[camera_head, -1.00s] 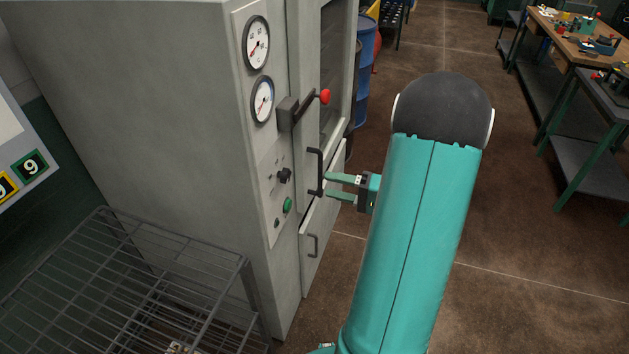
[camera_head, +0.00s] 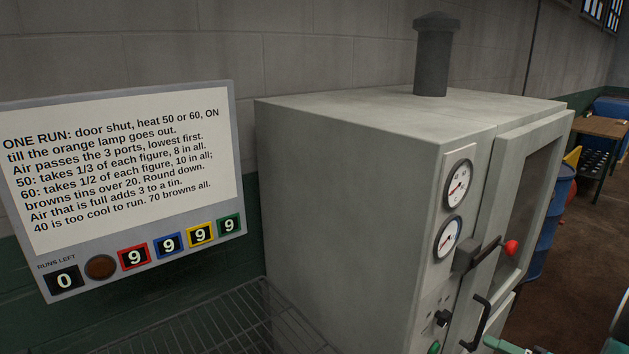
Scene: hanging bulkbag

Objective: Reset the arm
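Only a small teal piece of my gripper (camera_head: 508,346) shows at the bottom edge, right of centre. It is just right of the black door handle (camera_head: 478,324) on the grey oven cabinet (camera_head: 350,170). I cannot tell whether the fingertip touches the handle.
The cabinet has two dials (camera_head: 458,183), a red-knobbed lever (camera_head: 511,247) and a chimney (camera_head: 435,55). A sign (camera_head: 120,170) with instructions shows "0" runs left and several 9s. A wire rack (camera_head: 215,325) stands below. Floor (camera_head: 560,300) shows at right.

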